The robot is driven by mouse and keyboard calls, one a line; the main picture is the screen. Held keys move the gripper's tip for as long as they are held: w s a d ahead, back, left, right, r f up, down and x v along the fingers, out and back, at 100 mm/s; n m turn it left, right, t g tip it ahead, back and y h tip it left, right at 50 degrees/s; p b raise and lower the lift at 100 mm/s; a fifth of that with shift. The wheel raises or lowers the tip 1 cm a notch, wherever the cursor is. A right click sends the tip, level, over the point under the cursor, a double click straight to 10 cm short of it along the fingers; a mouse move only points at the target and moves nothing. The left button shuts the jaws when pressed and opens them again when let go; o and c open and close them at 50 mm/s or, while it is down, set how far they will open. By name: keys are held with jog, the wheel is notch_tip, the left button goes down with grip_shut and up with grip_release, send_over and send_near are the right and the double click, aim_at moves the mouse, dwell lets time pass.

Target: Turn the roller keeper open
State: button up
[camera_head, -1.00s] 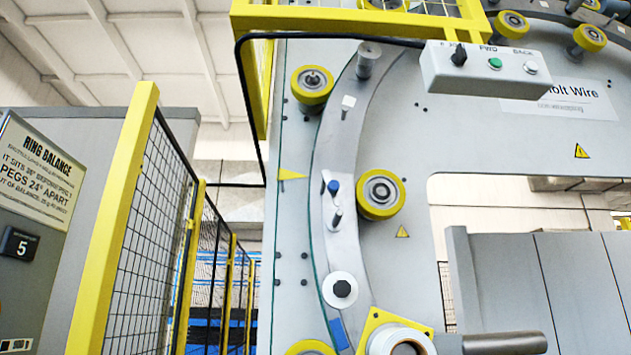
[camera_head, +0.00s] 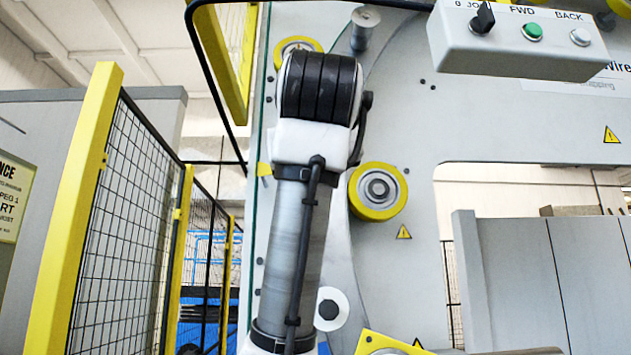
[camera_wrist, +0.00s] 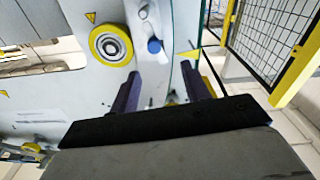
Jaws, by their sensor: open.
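In the wrist view a blue knob (camera_wrist: 154,46) stands on the grey curved ring, with a pale peg (camera_wrist: 143,12) above it in the picture. These look like the keeper's parts, but I cannot make out which way the keeper is turned. My gripper (camera_wrist: 161,78) is open and empty, its two dark fingers apart. The blue knob shows just beyond the fingertips, between their lines; I see no contact. In the head view my arm covers the knob, the peg and my gripper. The yellow-rimmed roller (camera_head: 378,191) is beside my arm; the wrist view shows it at left (camera_wrist: 111,46).
A control box (camera_head: 530,38) juts out at upper right, with a black pipe (camera_head: 222,88) at upper left. A yellow-framed mesh fence (camera_head: 126,220) stands at left. A white disc with a dark centre (camera_head: 329,309) is low beside my arm.

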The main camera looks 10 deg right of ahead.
jog(key=shift+g, duration=0.3)
jog(key=p+x, duration=0.1)
jog(key=x, duration=0.3)
jog(key=p+x, duration=0.1)
jog(key=x, duration=0.3)
jog(key=d+p+x, duration=0.1)
jog(key=p+x, duration=0.1)
jog(key=x, duration=0.2)
jog(key=shift+w+d+r, duration=0.1)
jog(key=shift+w+r, duration=0.15)
jog(key=shift+r, duration=0.1)
grip_shut()
